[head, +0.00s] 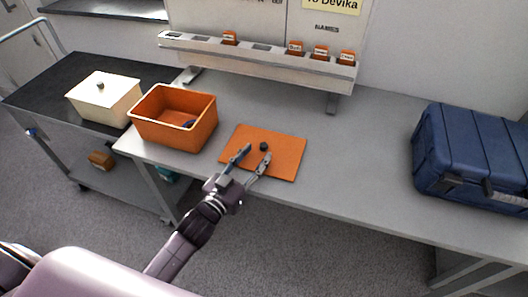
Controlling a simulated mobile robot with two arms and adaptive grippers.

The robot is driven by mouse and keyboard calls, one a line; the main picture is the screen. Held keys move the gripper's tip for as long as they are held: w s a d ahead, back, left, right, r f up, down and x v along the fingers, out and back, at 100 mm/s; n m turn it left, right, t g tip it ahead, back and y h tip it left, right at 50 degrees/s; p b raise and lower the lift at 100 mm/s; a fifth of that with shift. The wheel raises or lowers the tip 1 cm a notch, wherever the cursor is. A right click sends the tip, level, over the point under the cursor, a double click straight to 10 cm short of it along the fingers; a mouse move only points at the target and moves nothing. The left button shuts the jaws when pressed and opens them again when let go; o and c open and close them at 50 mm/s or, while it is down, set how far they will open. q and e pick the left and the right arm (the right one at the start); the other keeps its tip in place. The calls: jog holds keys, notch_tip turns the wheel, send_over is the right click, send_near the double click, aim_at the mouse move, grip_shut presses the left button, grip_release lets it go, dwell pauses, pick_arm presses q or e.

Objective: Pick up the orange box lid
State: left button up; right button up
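The orange box lid (285,158) lies flat on the grey table, with a small dark knob (264,146) at its middle. An open orange box (173,118) stands just left of it, with a small dark bluish object (188,124) inside. My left gripper (255,154) is over the near part of the lid, its two fingers spread apart on either side of the knob's near side. The fingers hold nothing; whether they touch the lid I cannot tell. My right gripper is not in view.
A cream lidded box (104,97) stands on a dark cart (50,86) at left. A blue case (470,152) sits at the table's right end. A rack (260,60) with small orange tags runs along the back. The table (365,165) is clear between lid and case.

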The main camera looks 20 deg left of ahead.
aim_at(261, 148)
pick_arm(q)
jog(key=b+x, duration=0.1)
jog(key=x, duration=0.1)
jog(key=shift+w+f, duration=0.15)
jog(key=shift+w, duration=0.25)
jog(key=shift+w+d, duration=0.1)
jog(key=shift+w, duration=0.5)
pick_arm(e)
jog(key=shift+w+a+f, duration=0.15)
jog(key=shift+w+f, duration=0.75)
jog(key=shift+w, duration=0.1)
pick_arm(q)
jog(key=shift+c, duration=0.3)
jog(key=c, duration=1)
grip_shut()
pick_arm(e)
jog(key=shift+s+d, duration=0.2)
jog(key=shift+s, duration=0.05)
